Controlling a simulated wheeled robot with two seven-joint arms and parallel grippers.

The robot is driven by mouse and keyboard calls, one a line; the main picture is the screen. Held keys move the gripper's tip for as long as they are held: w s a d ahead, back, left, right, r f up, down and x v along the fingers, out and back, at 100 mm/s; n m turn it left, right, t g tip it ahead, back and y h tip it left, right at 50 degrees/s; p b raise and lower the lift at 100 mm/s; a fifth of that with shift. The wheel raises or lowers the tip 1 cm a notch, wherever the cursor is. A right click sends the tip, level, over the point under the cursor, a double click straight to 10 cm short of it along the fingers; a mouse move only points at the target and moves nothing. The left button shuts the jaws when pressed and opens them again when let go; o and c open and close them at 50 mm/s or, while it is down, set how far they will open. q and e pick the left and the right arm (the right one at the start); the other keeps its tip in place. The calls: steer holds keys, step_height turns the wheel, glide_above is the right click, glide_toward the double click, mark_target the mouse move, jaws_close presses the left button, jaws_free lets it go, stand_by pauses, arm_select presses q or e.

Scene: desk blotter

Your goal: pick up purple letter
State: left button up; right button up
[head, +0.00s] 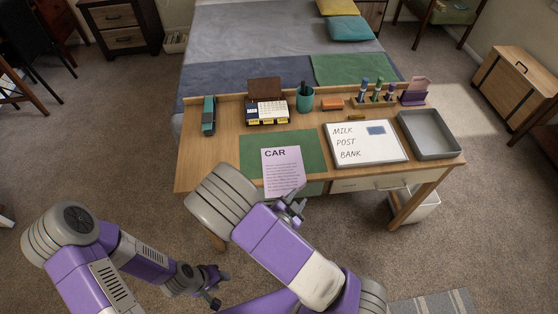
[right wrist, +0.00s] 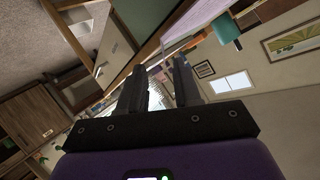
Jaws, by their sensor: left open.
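The purple letter (head: 283,167) is a pale lilac sheet headed CAR. It lies on the green blotter (head: 255,148), and its near end sticks out past the desk's front edge. My right gripper (head: 293,207) is just below and in front of that overhanging end; its arm hides part of it. In the right wrist view, the right gripper's fingers (right wrist: 160,68) stand apart with nothing visible between them, and a pale lilac sheet edge shows beyond them at the top. My left gripper (head: 214,290) is open and empty, low in front of the desk.
A drawer with a handle (head: 392,186) is under the desk's right side.

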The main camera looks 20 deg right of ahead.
steer(key=shift+m+h, duration=0.3)
steer(key=shift+h, duration=0.1)
steer(key=x, duration=0.2)
steer(key=b+x, duration=0.1)
steer(key=x, duration=0.1)
steer(key=b+x, duration=0.1)
steer(key=x, duration=0.1)
steer(key=shift+w+d+r, duration=0.2)
steer(key=shift+w+d, duration=0.1)
steer(key=shift+d, duration=0.1)
steer(key=shift+w+d, duration=0.2)
steer(key=shift+d, duration=0.05)
steer(key=shift+c, duration=0.5)
jaws_close()
